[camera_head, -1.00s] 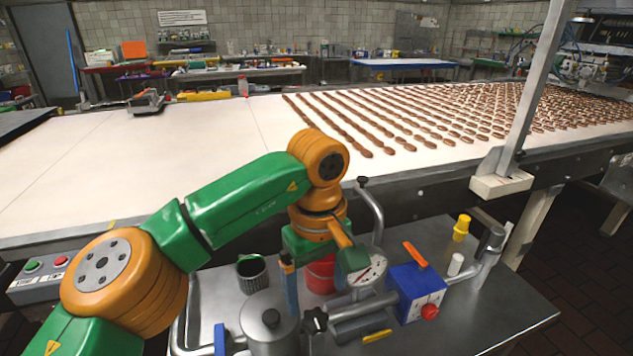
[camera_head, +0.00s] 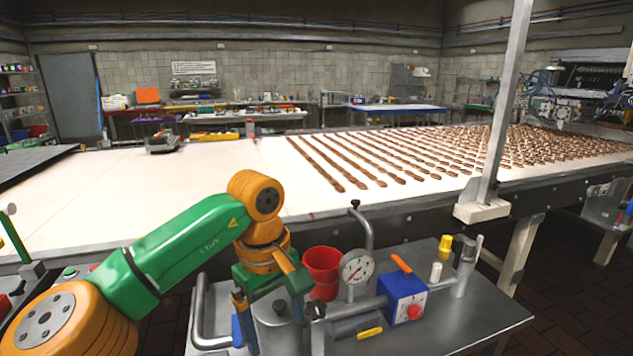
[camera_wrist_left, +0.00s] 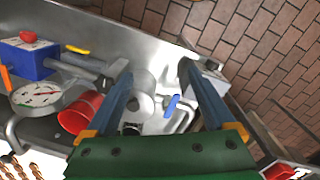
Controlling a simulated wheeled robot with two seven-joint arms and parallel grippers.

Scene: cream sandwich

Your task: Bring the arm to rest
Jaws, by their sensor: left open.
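My left arm, green and orange, comes in from the left. Its gripper (camera_head: 275,326) points down over the metal cart (camera_head: 495,318), left of the red bucket (camera_head: 321,272). In the left wrist view the two blue fingers (camera_wrist_left: 156,76) are spread wide with nothing held between them. A metal canister (camera_wrist_left: 146,103) and a blue handle (camera_wrist_left: 172,105) show beyond and between the fingers. The head view cannot tell how high the gripper is above the canister. My right gripper is in neither view.
The cart also carries a round gauge (camera_head: 356,267), a blue box (camera_head: 402,295) with a red knob, a yellow cap (camera_head: 446,243) and a curved pipe. Behind it runs a white conveyor (camera_head: 130,188) with rows of brown cookies (camera_head: 400,160). A metal post (camera_head: 505,100) stands right.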

